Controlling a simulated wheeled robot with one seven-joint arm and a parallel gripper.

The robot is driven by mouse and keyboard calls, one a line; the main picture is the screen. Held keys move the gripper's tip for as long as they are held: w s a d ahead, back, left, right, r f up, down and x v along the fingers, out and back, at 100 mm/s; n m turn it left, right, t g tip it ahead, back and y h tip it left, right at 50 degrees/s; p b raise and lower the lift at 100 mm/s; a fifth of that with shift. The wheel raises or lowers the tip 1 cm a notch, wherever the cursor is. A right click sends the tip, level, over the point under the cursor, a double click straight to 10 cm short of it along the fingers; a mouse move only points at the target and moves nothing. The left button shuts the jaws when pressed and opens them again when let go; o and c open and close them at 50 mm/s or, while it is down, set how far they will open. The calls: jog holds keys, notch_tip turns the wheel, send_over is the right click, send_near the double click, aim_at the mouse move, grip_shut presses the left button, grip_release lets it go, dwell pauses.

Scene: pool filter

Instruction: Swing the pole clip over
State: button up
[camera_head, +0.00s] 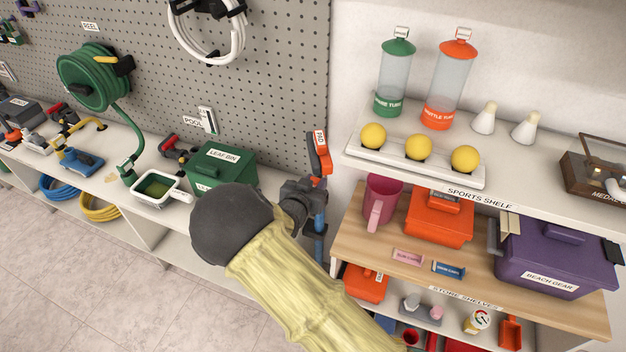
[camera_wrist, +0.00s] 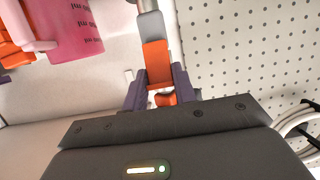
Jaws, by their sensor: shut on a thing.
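My gripper (camera_head: 312,192) is at the right edge of the pegboard, beside an upright orange-and-black piece (camera_head: 319,154) with a white PAD label. A blue upright part (camera_head: 319,222) shows below the gripper. In the wrist view my gripper (camera_wrist: 160,92) is shut on an orange piece (camera_wrist: 157,62), with a finger on each side. A grey bar (camera_wrist: 152,26) continues from it toward the top of that view. I cannot tell which of these parts is the pole clip; the fingers hide some of the held piece.
The green leaf bin (camera_head: 222,163) and white skimmer tray (camera_head: 158,189) stand on the bench at left. The sports shelf (camera_head: 400,172) with yellow balls is close on the right. A pink mug (camera_head: 382,200) sits below it. The pegboard (camera_head: 275,75) is behind.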

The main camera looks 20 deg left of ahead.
jog(key=shift+w+r+g+p, duration=0.15)
jog(key=shift+g+p, duration=0.15)
jog(key=shift+g, duration=0.2)
jog(key=o, duration=1)
jog(key=b+v, duration=0.2)
jog(key=v, duration=1.5)
jog(key=shift+r, duration=0.1)
